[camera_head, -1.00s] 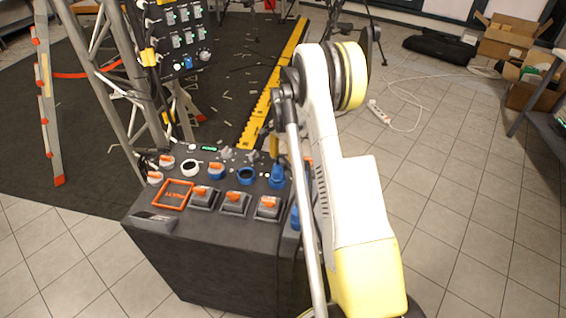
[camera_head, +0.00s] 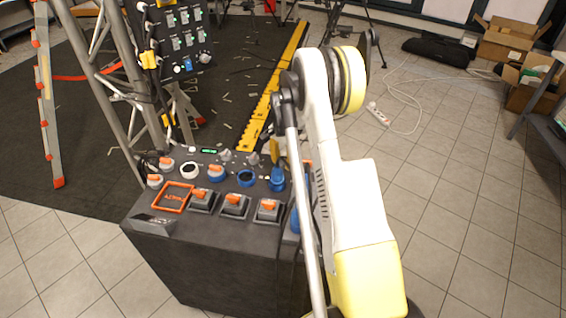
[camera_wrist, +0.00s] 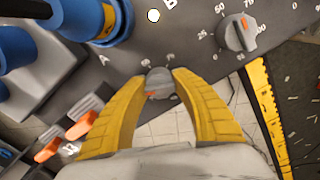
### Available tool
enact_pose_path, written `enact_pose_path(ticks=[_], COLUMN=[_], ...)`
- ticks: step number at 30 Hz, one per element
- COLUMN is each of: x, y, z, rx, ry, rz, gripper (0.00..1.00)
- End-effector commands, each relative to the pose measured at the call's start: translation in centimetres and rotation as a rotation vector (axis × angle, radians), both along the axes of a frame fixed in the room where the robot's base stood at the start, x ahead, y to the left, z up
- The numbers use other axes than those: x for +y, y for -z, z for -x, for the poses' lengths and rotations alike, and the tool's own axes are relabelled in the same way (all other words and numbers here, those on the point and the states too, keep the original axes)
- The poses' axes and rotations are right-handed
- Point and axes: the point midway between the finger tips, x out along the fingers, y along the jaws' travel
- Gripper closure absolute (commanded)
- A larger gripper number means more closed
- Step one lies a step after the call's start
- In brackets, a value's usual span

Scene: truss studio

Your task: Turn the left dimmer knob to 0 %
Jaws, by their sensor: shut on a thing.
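In the wrist view, a small grey knob with an orange pointer mark (camera_wrist: 160,82) sits between the two yellow fingertips of my gripper (camera_wrist: 159,80). The gripper is shut on it, a finger on each side. The orange mark points to the left in this view. A second grey knob with an orange pointer (camera_wrist: 238,32) is to the upper right, free, with a printed scale around it. In the head view, two grey knobs (camera_head: 226,156) (camera_head: 252,158) stand at the panel's far edge. My arm hides most of the gripper there, so I cannot tell which knob is held.
A blue connector (camera_wrist: 95,20) stands close to the gripper. Orange levers (camera_wrist: 82,125) lie to the left of the fingers. The black console (camera_head: 210,265) also carries orange switches (camera_head: 235,200) and round sockets. A metal truss (camera_head: 110,85) rises behind it.

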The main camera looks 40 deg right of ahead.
Motion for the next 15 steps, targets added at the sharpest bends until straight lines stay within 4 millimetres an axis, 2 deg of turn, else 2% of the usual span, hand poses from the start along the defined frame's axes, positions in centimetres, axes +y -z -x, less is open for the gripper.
enact_pose_path(ticks=[15], x=[-0.02], y=[0.03], z=[-0.02], rx=[0.000], ry=[-0.437], rz=[0.000], gripper=[0.99])
